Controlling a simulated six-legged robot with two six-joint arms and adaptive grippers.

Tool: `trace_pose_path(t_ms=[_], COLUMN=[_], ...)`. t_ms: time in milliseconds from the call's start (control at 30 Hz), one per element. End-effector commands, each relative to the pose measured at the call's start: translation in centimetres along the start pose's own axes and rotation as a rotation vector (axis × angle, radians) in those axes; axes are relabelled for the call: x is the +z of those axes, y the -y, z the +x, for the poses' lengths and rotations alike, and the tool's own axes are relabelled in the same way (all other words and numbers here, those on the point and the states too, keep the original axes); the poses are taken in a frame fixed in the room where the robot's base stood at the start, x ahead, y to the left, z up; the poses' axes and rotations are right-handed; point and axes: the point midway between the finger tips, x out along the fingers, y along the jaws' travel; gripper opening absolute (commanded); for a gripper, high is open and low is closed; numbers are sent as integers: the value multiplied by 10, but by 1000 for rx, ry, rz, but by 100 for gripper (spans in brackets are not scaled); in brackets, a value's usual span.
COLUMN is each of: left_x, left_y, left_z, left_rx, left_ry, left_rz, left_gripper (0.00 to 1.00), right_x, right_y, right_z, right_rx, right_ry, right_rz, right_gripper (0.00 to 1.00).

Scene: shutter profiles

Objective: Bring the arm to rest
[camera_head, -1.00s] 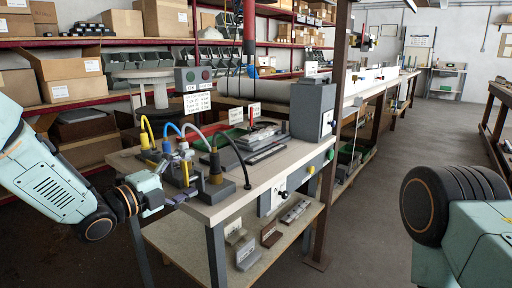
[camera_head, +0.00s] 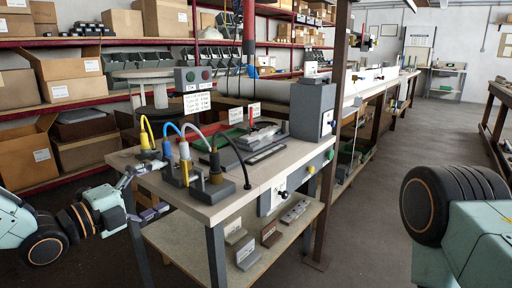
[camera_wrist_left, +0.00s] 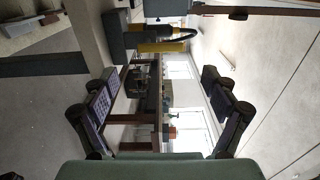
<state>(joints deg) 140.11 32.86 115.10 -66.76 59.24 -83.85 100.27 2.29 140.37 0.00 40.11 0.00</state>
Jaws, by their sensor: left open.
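My left gripper (camera_head: 157,192) is at the left front corner of the workbench (camera_head: 228,205), in the head view. It is open and beside the table edge. In the left wrist view its two dark fingers stand wide apart with nothing between them (camera_wrist_left: 158,82); one pad is purple. My left arm comes in low from the left. Of my right arm only a dark round joint and a pale green link show at the right; its gripper is out of view.
Corded tools, one yellow (camera_head: 148,152), stand in grey holders near the gripper. A yellow cylinder (camera_wrist_left: 163,46) shows past the fingers in the wrist view. A grey box (camera_head: 312,108) stands on the bench. Cardboard boxes (camera_head: 70,75) fill the left shelves.

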Motion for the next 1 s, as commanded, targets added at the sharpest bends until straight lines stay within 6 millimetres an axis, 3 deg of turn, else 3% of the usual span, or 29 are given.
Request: trace_pose_path(t_ms=[567, 1000], left_x=[0, -1], left_y=[0, -1], left_z=[-38, -13], left_rx=[-4, 3], left_ry=[1, -3], left_rz=[-2, 3], left_gripper=[86, 86], right_x=[0, 0], right_y=[0, 0], right_z=[0, 0], right_rx=[0, 0], right_ry=[0, 0], right_rz=[0, 0], right_gripper=[40, 40])
